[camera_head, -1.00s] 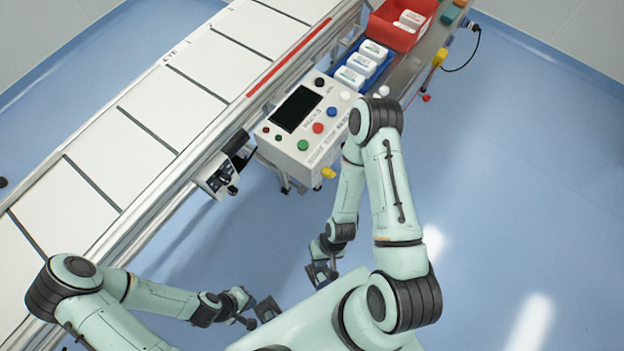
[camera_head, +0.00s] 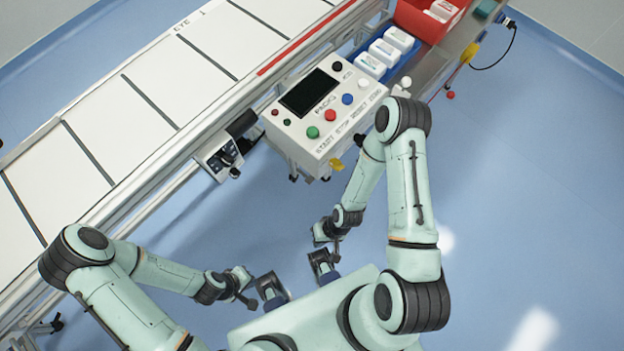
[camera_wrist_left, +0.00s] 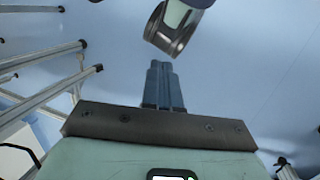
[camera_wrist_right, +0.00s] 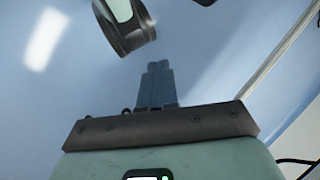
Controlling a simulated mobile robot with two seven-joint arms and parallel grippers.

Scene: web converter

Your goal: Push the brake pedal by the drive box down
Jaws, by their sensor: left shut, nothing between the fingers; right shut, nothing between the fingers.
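I cannot make out a brake pedal in any view. My left gripper (camera_head: 275,303) is shut and empty, close in front of my body and well short of the box. It also shows in the left wrist view (camera_wrist_left: 162,75), with floor beyond its fingers. My right gripper (camera_head: 329,278) is shut and empty, also close to my body. In the right wrist view its fingers (camera_wrist_right: 157,75) are together over bare floor.
A white control console (camera_head: 325,110) with coloured buttons stands at the conveyor (camera_head: 145,100). A blue tray (camera_head: 405,60) of white packs and a red bin (camera_head: 418,20) are beyond it. Conveyor legs (camera_wrist_left: 50,92) stand left in the left wrist view. The blue floor at right is clear.

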